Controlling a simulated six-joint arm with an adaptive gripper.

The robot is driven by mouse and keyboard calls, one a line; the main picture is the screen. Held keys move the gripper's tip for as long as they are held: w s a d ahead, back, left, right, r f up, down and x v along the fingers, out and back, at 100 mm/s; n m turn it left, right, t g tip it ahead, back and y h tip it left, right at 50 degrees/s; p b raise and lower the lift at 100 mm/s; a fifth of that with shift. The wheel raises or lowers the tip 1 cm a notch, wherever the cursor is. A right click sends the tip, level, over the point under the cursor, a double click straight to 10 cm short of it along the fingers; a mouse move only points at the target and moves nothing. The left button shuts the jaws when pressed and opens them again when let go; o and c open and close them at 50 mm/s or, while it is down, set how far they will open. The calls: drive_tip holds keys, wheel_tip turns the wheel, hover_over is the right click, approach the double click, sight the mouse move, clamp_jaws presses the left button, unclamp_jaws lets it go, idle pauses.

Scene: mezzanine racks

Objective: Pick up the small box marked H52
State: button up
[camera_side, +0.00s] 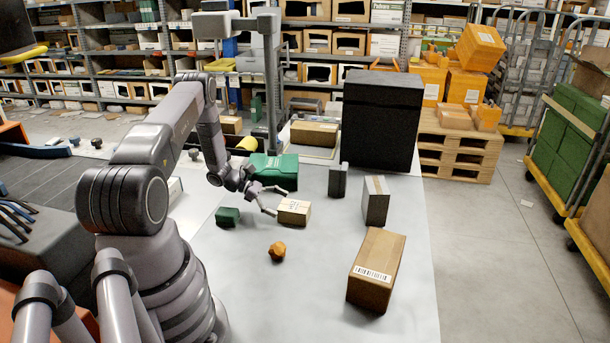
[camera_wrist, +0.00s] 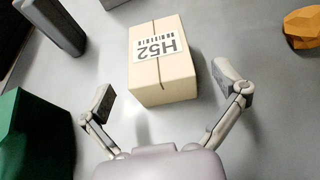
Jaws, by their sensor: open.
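The small cardboard box marked H52 (camera_wrist: 160,72) lies on the grey work surface in the wrist view, its label upside down to the camera. It is just beyond the fingertips and roughly between their lines. In the side view the box (camera_side: 294,212) is right beside my gripper (camera_side: 274,200). My gripper also shows in the wrist view (camera_wrist: 165,90), its two fingers spread wide and holding nothing. From these views I cannot tell whether a finger touches the box.
A dark green block (camera_side: 228,216) stands left of the box, and an orange lump (camera_side: 277,251) lies in front. A grey box (camera_side: 338,180), another box (camera_side: 375,200) and a larger barcoded carton (camera_side: 376,270) stand to the right. A green case (camera_side: 274,171) is behind.

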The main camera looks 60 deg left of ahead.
sight(309, 218)
drive_tip(key=x, duration=0.4)
drive_tip(key=shift+w+d+f, duration=0.1)
drive_tip(key=shift+d, duration=0.05)
drive_tip(key=shift+c, duration=0.2)
drive_tip(key=c, duration=1.1)
